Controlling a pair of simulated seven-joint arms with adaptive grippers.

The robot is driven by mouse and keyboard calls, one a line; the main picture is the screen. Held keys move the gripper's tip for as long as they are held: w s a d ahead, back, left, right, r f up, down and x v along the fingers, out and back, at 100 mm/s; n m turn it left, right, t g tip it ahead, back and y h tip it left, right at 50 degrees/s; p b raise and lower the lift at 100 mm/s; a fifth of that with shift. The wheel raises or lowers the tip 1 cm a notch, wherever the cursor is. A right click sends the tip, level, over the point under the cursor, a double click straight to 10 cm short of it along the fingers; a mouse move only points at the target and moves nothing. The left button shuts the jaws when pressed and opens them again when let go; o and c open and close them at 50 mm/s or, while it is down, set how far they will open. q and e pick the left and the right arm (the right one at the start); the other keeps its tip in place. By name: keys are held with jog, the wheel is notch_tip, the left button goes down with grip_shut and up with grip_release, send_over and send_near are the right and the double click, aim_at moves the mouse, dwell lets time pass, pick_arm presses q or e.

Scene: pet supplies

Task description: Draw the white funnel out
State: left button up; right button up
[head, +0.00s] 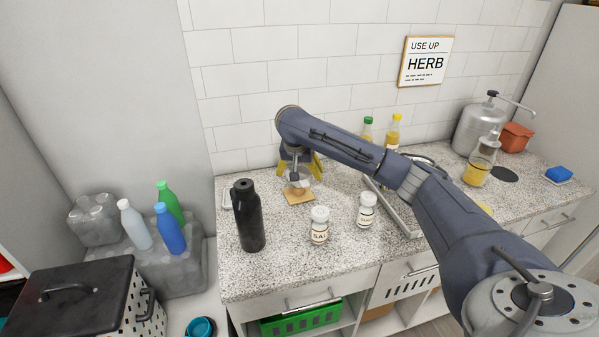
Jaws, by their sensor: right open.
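My right arm reaches in from the right, and its gripper (300,168) points down at the back of the speckled counter. Its yellow fingers are spread apart, so it is open. A small pale, greyish-white piece (299,184) shows below and between the fingers, above a small wooden board (299,197). It may be the white funnel, but it is too small and partly covered to be sure. I cannot tell whether the fingers touch it. My left gripper is not in view.
A black bottle (247,215) stands left of the board. Two white-lidded jars, one labelled as salt (320,225) and another (367,210), stand in front and right. Oil bottles (393,133) and a metal canister (478,128) stand farther right. The counter's front edge (300,288) is clear.

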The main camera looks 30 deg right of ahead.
jog(key=c, duration=1.4)
jog(key=shift+r, duration=0.1)
jog(key=shift+r, duration=2.9)
jog(key=shift+r, duration=0.1)
